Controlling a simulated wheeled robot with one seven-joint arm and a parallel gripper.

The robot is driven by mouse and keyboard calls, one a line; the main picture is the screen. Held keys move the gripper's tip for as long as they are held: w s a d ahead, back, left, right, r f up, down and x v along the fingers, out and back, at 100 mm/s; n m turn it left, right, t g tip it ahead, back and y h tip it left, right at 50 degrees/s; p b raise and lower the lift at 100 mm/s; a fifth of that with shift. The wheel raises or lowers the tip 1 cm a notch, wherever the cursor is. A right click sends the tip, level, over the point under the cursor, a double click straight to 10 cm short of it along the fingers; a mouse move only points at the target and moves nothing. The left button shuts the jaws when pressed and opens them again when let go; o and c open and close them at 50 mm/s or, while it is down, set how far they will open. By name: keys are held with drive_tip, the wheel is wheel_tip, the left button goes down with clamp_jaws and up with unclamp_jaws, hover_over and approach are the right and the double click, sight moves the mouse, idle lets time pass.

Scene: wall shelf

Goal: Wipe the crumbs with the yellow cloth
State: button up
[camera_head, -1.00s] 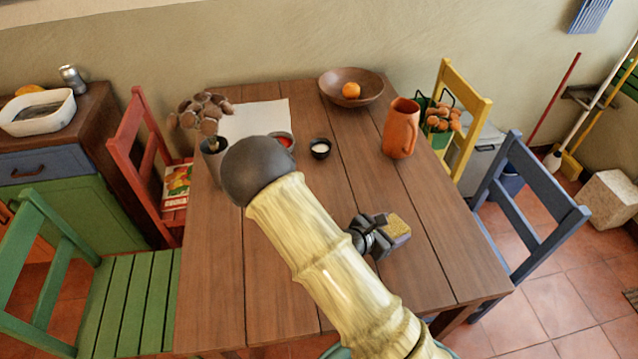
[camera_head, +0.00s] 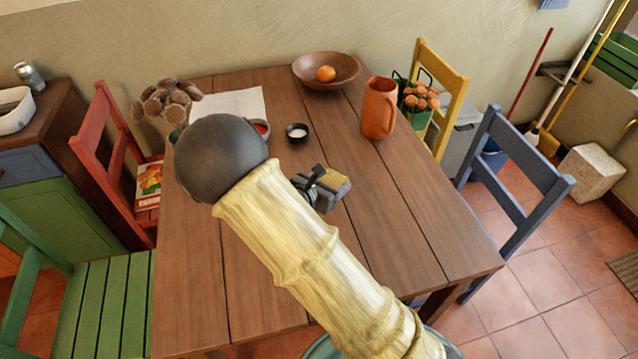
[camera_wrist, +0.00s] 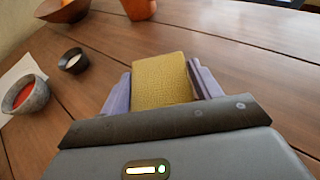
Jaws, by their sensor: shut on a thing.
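The yellow cloth (camera_wrist: 161,78) shows in the wrist view as a folded, textured yellow block between my two fingers. It also shows in the head view (camera_head: 336,182) as a small yellow patch. My gripper (camera_head: 326,190) is shut on it, low over the middle of the wooden table; I cannot tell whether the cloth touches the top. The fingers of my gripper also show in the wrist view (camera_wrist: 162,88). I can make out no crumbs in either current view; my arm hides part of the table.
On the table (camera_head: 400,220) are a dark cup with white contents (camera_head: 297,133), a bowl with red contents (camera_wrist: 25,96), an orange jug (camera_head: 379,108), a wooden bowl with an orange (camera_head: 318,84), white paper (camera_head: 235,102) and a brown plant (camera_head: 165,100). The right front of the table is clear.

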drive_tip(key=a, duration=0.1)
drive_tip(key=w+a+r+n, duration=0.1)
drive_tip(key=shift+w+a+r+t, duration=0.2)
drive_tip(key=shift+w+a+t, duration=0.1)
drive_tip(key=shift+f+y, duration=0.1)
drive_tip(key=shift+y, duration=0.2)
